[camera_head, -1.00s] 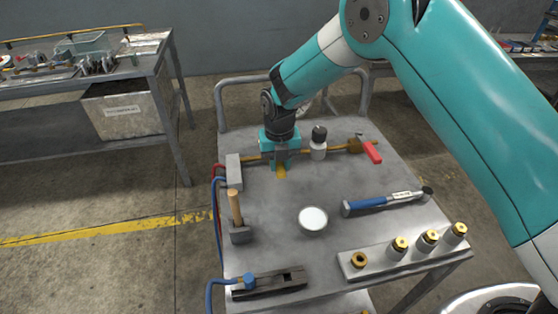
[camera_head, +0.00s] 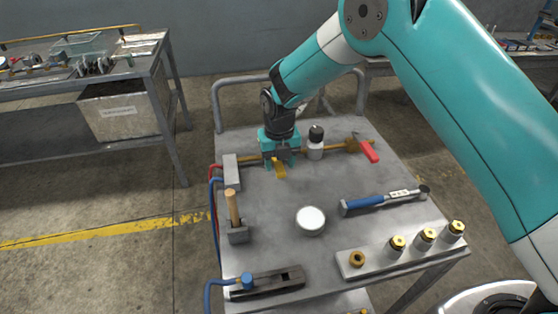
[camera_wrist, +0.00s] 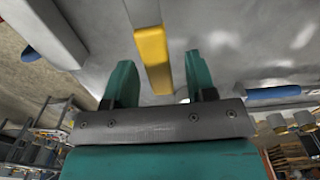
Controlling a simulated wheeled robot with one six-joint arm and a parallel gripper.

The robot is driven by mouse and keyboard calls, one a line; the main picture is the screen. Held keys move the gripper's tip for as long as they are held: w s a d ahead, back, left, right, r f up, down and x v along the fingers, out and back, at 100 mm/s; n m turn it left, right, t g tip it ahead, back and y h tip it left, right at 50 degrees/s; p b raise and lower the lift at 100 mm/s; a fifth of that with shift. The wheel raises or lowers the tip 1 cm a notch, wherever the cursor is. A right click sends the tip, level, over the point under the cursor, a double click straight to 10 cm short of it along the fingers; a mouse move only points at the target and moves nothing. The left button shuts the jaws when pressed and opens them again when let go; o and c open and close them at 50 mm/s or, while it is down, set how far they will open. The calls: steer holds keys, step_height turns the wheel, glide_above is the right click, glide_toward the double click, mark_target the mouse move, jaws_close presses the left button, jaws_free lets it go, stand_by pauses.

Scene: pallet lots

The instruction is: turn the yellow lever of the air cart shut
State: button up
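The yellow lever (camera_head: 279,168) is on the brass pipe along the back of the grey cart top (camera_head: 270,205), pointing toward the front of the cart. My gripper (camera_head: 280,163) is over it, pointing down, with its two teal fingers apart. In the wrist view the yellow lever (camera_wrist: 153,55) lies in the gap between the open fingers (camera_wrist: 160,80). I see clear space on both sides of it, with no contact visible. The lever's pivot is partly hidden by the gripper in the head view.
A red lever (camera_head: 369,151) is at the pipe's right end. A grey block (camera_head: 231,172) with hoses is left.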

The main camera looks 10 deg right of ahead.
mark_target(279, 164)
step_height(279, 164, up, 18)
steer(key=b, duration=0.1)
steer(key=shift+f+b, duration=0.25)
steer(key=shift+b, duration=0.1)
